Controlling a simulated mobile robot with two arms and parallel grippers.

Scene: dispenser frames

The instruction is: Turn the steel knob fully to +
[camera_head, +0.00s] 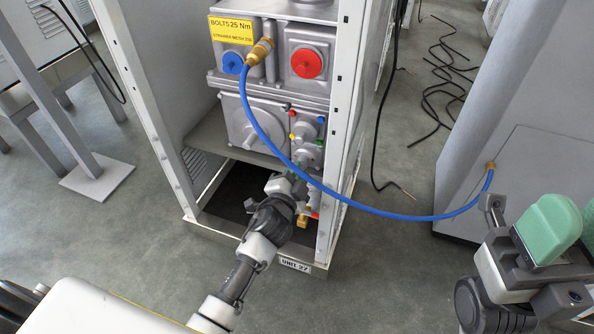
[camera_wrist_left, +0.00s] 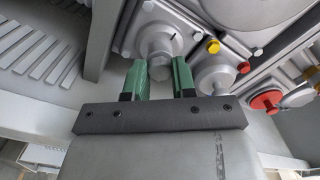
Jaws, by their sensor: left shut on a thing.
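The steel knob (camera_wrist_left: 158,45) shows in the left wrist view as a round grey piece with a hex-like end on the machine's lower face. My left gripper (camera_wrist_left: 159,68) has its two green fingers on either side of it and is shut on it. In the head view my left gripper (camera_head: 298,174) reaches into the lower part of the open cabinet, and the knob is hidden behind it. No + mark is readable. My right gripper (camera_head: 572,226) is at the right edge, with green pads, partly cut off and away from the cabinet.
A blue hose (camera_head: 390,215) loops from the cabinet to a grey box (camera_head: 525,185) on the right. White cabinet posts (camera_head: 352,100) flank the opening. A red cap (camera_head: 307,63) and a blue cap (camera_head: 232,62) sit above. Black cables (camera_head: 440,85) lie on the floor behind.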

